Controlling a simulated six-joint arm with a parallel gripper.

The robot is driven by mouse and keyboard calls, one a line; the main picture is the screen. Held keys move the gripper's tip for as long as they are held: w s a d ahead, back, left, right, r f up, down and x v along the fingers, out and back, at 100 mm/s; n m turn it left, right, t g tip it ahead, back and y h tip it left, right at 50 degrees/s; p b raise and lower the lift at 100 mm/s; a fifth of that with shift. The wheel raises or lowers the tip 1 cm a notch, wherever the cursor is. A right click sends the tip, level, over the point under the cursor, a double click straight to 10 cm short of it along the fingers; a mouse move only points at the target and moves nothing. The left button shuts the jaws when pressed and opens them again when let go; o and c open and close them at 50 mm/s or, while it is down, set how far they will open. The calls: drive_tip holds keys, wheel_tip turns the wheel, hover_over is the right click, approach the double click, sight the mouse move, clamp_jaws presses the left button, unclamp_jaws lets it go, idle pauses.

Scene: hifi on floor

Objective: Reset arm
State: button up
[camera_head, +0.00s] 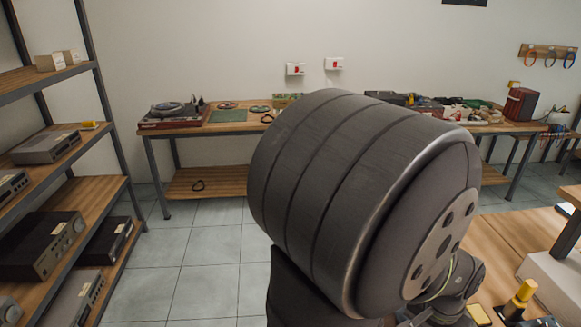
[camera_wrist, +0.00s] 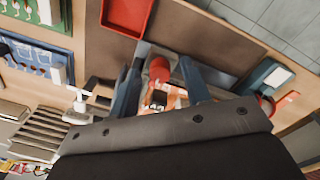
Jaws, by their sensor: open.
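My gripper (camera_wrist: 160,75) shows in the wrist view, its two blue-grey fingers spread apart beyond the dark wrist housing. It is open. A red-topped cylindrical thing (camera_wrist: 159,67) and some orange parts show between the fingers, below or beyond them; I see no grip on them. In the head view, my own dark arm link fills the middle and hides much of the room behind it. My gripper cannot be made out there.
A red tray (camera_wrist: 126,14) and a blue tool board (camera_wrist: 38,55) show in the wrist view. In the head view, a metal shelf (camera_head: 75,195) with audio units stands left, a workbench (camera_head: 215,126) at the back, and a wooden table (camera_head: 505,235) at right. Tiled floor is clear left of centre.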

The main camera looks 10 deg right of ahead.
drive_tip(key=n, duration=1.2)
idle(0.3)
drive_tip(key=shift+n, duration=0.3)
drive_tip(key=o, duration=1.2)
drive_tip(key=shift+o, duration=0.2)
drive_tip(key=w+d+r+m+g+h, duration=0.1)
drive_tip(key=d+r, duration=0.3)
drive_tip(key=d, duration=0.5)
drive_tip(key=w+d+r+h, duration=0.2)
drive_tip(key=d+r, duration=0.3)
drive_tip(key=d, duration=0.4)
drive_tip(key=w+d+r+m+g+h, duration=0.1)
drive_tip(key=d+r, duration=0.3)
drive_tip(key=d, duration=0.5)
drive_tip(key=x, duration=1)
drive_tip(key=shift+a, duration=0.2)
